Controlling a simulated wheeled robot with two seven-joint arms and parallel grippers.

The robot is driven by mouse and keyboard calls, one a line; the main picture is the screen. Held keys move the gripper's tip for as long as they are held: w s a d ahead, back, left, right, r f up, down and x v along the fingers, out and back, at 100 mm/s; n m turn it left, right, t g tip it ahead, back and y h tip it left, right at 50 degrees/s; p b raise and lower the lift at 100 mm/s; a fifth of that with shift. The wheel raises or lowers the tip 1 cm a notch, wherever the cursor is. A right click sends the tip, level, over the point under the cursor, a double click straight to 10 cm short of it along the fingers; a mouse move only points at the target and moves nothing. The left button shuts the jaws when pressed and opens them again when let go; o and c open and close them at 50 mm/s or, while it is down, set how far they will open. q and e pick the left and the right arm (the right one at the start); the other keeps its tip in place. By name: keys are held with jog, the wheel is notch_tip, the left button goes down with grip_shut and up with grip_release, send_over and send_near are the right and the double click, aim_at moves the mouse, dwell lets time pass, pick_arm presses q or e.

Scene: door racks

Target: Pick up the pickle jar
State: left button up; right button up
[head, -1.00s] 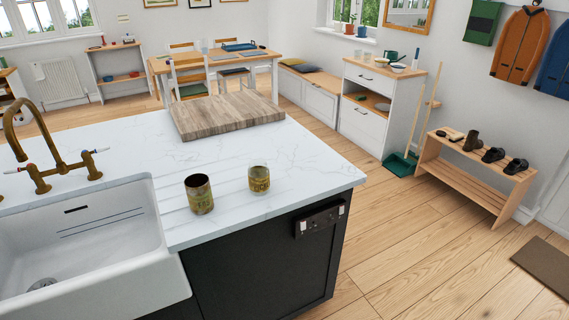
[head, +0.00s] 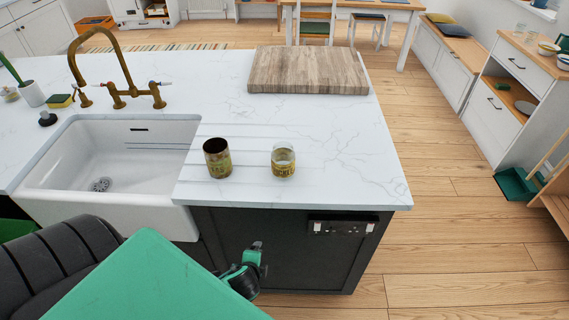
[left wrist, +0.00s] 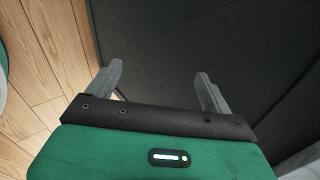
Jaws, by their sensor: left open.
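Two small labelled containers stand upright on the white countertop near its front edge. The right one is a clear glass jar with a yellowish label (head: 283,160), which looks like the pickle jar. The left one is a dark brown container with a worn yellow-green label (head: 217,158). They stand apart. My left gripper (head: 250,266) is below the counter's top, in front of the dark cabinet front. In the left wrist view its two grey fingers (left wrist: 158,82) are spread with nothing between them. My right gripper is in neither view.
The white countertop (head: 330,185) overhangs the dark cabinet (head: 300,265), which has a socket panel (head: 343,227). A wooden board (head: 308,70) lies behind the containers. A white sink (head: 115,165) with a brass tap (head: 118,60) is at left.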

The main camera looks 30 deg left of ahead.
pick_arm(q)
notch_tip(320, 180, up, 23)
jog(key=w+a+m+t+y+p, duration=0.1)
jog(key=w+m+t+y+p, duration=0.1)
jog(key=m+t, duration=0.2)
jog(key=m+t+h, duration=0.3)
jog(key=m+t, duration=0.3)
jog(key=m, duration=1.1)
send_near(287, 150)
jog(key=w+p, duration=0.2)
jog(key=w, duration=0.1)
jog(key=shift+w+a+r, duration=0.15)
jog(key=shift+w+r, duration=0.05)
jog(key=shift+w+a, duration=0.15)
jog(key=shift+w, duration=0.5)
jog(key=shift+w+a+f+p, duration=0.15)
jog(key=shift+w+p, duration=0.2)
jog(key=shift+w, duration=0.4)
jog(key=shift+w+a+f+p, duration=0.1)
jog(key=shift+w+p, duration=0.2)
jog(key=shift+w, duration=0.45)
jog(key=shift+w+a+p, duration=0.15)
jog(key=shift+w+p, duration=0.2)
jog(key=shift+w, duration=0.4)
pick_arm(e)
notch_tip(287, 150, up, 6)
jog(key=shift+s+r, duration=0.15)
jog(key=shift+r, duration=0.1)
